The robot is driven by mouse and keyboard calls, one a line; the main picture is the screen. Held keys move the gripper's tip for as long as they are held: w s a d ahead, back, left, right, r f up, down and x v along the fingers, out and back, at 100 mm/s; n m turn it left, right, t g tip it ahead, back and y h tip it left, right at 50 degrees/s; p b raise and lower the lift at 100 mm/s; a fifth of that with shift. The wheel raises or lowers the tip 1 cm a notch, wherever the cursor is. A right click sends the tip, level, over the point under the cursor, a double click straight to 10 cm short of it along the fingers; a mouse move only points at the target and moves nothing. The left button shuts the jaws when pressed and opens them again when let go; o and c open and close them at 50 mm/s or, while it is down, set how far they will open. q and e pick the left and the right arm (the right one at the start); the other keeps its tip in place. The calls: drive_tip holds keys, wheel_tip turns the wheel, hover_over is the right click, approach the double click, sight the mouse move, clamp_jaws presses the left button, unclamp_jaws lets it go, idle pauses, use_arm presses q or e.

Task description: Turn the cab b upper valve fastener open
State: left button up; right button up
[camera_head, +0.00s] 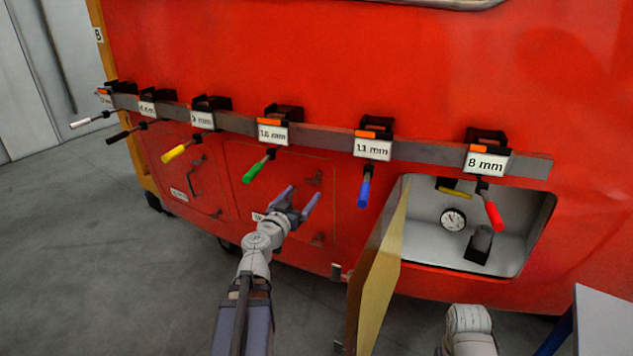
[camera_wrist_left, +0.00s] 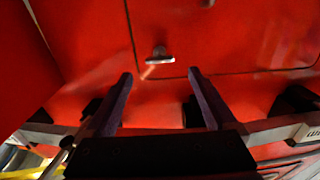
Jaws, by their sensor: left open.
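The red cab's closed panel (camera_head: 275,180) carries a small dark upper fastener (camera_head: 315,178) near its top edge and a lower one (camera_head: 318,238). My left gripper (camera_head: 303,192) is open and empty in front of this panel, its fingertips just below the upper fastener in the head view. In the left wrist view a metal T-shaped fastener (camera_wrist_left: 160,55) lies ahead, between and beyond the two spread fingers of the left gripper (camera_wrist_left: 160,73). They appear apart from it. My right gripper is not in view.
A grey rail (camera_head: 330,140) above holds several labelled tools, including a green-handled (camera_head: 258,168) and a blue-handled one (camera_head: 364,190). An open door (camera_head: 380,265) juts out right of my left gripper, beside a white compartment (camera_head: 520,225) with a gauge (camera_head: 453,219).

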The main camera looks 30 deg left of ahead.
sight(312, 181)
use_arm(q)
drive_tip(key=w, duration=0.8)
drive_tip(key=shift+a, duration=0.4)
drive_tip(key=shift+s, duration=0.1)
drive_tip(key=c, duration=1.4)
